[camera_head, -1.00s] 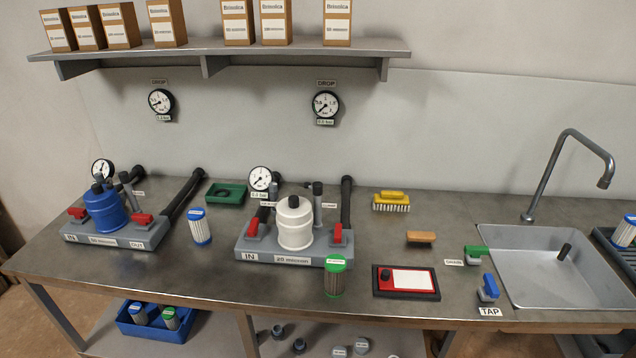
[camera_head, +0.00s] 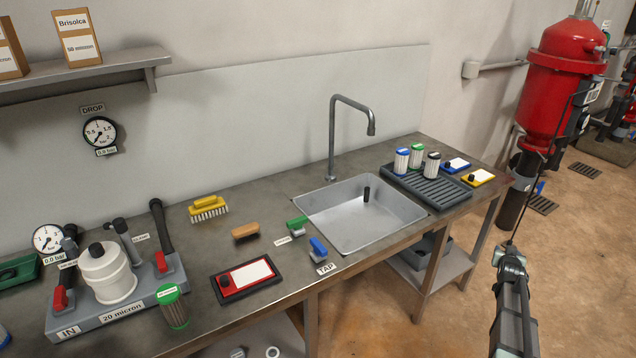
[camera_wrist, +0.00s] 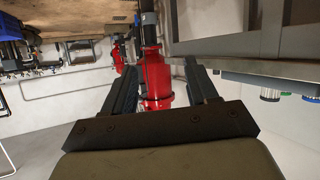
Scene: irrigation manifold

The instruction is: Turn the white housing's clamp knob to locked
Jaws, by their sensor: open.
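The white housing (camera_head: 107,275) stands on its grey base labelled 20 micron at the lower left of the head view. A dark knob (camera_head: 95,249) sits on top of its lid. Whether it is locked cannot be read from here. Red-handled valves stand on either side of the housing. My arm shows at the lower right of the head view, well away from the housing, over the floor. My gripper (camera_wrist: 165,85) shows in the wrist view with its two dark fingers apart and nothing between them.
A green-capped filter (camera_head: 173,308) stands just in front of the housing's base. A red tank (camera_head: 565,85) stands beyond the bench.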

